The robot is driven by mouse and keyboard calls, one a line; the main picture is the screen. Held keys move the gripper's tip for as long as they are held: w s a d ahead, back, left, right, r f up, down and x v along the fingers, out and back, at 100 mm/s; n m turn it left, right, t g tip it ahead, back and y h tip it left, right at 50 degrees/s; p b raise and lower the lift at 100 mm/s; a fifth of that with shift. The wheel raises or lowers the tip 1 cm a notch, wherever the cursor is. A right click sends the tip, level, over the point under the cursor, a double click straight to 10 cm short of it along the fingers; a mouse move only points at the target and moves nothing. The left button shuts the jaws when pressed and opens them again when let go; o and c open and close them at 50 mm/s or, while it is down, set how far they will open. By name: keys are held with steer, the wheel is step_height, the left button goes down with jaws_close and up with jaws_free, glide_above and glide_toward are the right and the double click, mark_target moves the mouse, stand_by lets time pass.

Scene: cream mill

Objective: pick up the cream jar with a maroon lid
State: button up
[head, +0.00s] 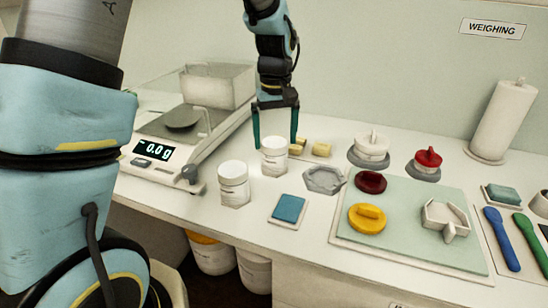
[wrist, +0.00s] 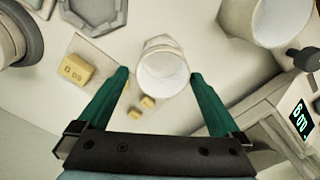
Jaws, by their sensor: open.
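No jar in view wears a maroon lid. A white jar (head: 274,158) with a printed label stands upright on the counter below my gripper (head: 275,143). In the wrist view this jar (wrist: 163,76) lies between the two open green fingers, with no maroon on its round white top; I cannot tell whether the fingers touch it. A second white labelled jar (head: 233,186) stands nearer the front left, also at the top right of the wrist view (wrist: 282,18). A maroon lid-like disc (head: 370,182) lies on the pale green mat (head: 400,200).
The scale (head: 180,135) reading 0.0 g stands left of the jars. Small yellow blocks (head: 322,150) and a grey hexagonal tray (head: 323,180) are to the right. A blue square pad (head: 289,208) lies in front.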

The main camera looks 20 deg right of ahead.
mark_target(274, 153)
steer(key=f+p, duration=0.2)
steer(key=f, duration=0.3)
steer(key=shift+a, duration=0.2)
steer(key=shift+c, duration=0.2)
steer(key=c, duration=1.1)
steer(key=shift+c, duration=0.2)
